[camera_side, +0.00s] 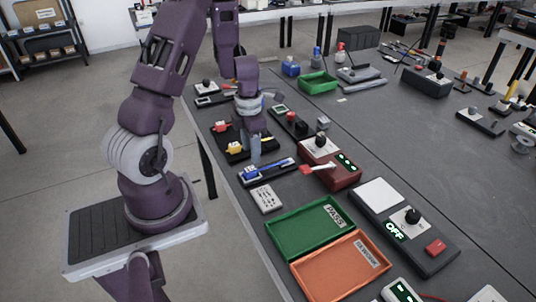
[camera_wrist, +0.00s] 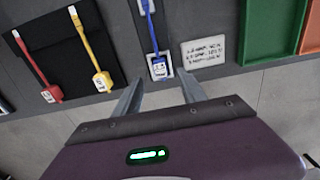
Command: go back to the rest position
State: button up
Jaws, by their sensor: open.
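My gripper (camera_side: 256,152) is over the near edge of the grey table, beside the black holder (camera_side: 262,147). In the wrist view its two fingers (camera_wrist: 160,88) are spread apart with nothing between them. A blue tool with a white end (camera_wrist: 158,66) lies just beyond the fingertips, and it also shows in the side view on its dark holder (camera_side: 268,171). I cannot tell how high the fingers are above the table.
Red (camera_wrist: 51,92) and yellow (camera_wrist: 103,82) tools lie on the black holder. A white note card (camera_side: 266,198), a green PASS tray (camera_side: 300,243), an orange tray (camera_side: 320,286) and a dark red device (camera_side: 338,178) stand nearby. Floor shows beyond the table edge.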

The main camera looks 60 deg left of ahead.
jog(key=w+d+r+m+t, duration=0.2)
jog(key=w+d+r+m, duration=0.2)
jog(key=d+r+m, duration=0.6)
jog(key=s+d+r+m+t+h, duration=0.15)
jog(key=s+d+r+m, duration=0.35)
jog(key=d+r+m, duration=0.5)
jog(key=s+r+m+t, duration=0.1)
jog(key=s+r+m, duration=0.1)
jog(key=s+m, duration=0.3)
jog(key=s+d+r+m+t+y, duration=0.1)
jog(key=s+r+m, duration=0.2)
jog(key=s+m, duration=0.3)
jog(key=m, duration=0.5)
jog(key=shift+d+r, duration=0.25)
jog(key=shift+d, duration=0.05)
